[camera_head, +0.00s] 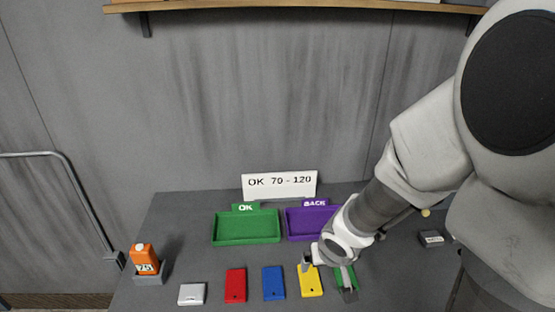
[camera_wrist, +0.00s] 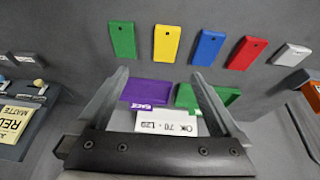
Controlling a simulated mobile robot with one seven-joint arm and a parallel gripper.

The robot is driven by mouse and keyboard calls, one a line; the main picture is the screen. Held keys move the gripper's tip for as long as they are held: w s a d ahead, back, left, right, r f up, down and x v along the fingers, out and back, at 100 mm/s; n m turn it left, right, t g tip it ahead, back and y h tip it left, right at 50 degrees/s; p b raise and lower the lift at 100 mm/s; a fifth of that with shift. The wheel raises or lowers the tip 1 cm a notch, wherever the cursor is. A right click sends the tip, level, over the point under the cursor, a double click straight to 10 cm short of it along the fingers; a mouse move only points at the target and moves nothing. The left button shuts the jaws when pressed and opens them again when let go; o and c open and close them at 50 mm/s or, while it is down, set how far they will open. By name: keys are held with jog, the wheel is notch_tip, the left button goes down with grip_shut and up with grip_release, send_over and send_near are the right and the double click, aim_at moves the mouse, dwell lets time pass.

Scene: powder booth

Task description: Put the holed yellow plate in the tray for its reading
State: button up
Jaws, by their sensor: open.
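The holed yellow plate (camera_head: 311,284) lies on the grey bench between the blue and green plates; it also shows in the wrist view (camera_wrist: 166,43), with a dark hole near one end. My gripper (camera_head: 328,274) is open and empty above the bench, by the yellow and green plates. In the wrist view its fingers (camera_wrist: 160,74) are spread, with the yellow plate beyond the tips. The green OK tray (camera_head: 247,241) and purple BACK tray (camera_head: 293,237) look empty. A sign (camera_head: 280,185) reads OK 70 - 120. The orange gauge (camera_head: 146,259) has a display too small to read surely.
A blue plate (camera_head: 273,282), a red plate (camera_head: 236,284) and a pale plate (camera_head: 192,294) lie left of the yellow one. A green plate (camera_wrist: 123,40) lies on its other side, partly behind a finger. A small labelled grey block (camera_head: 431,239) is at right.

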jog(key=b, duration=0.9)
send_near(309, 278)
jog(key=shift+s+d+f, duration=0.15)
jog(key=shift+d+f, duration=0.05)
jog(key=shift+f, duration=0.95)
jog(key=shift+w+b+x, duration=0.2)
jog(key=shift+b+x, duration=0.55)
jog(key=shift+x, duration=0.8)
jog(key=shift+w+b+x, duration=0.25)
jog(key=shift+b+x, duration=0.45)
jog(key=shift+x, duration=0.9)
jog(key=shift+a+r, duration=0.1)
jog(key=shift+r, duration=0.15)
grip_shut()
jog(key=shift+r, duration=0.2)
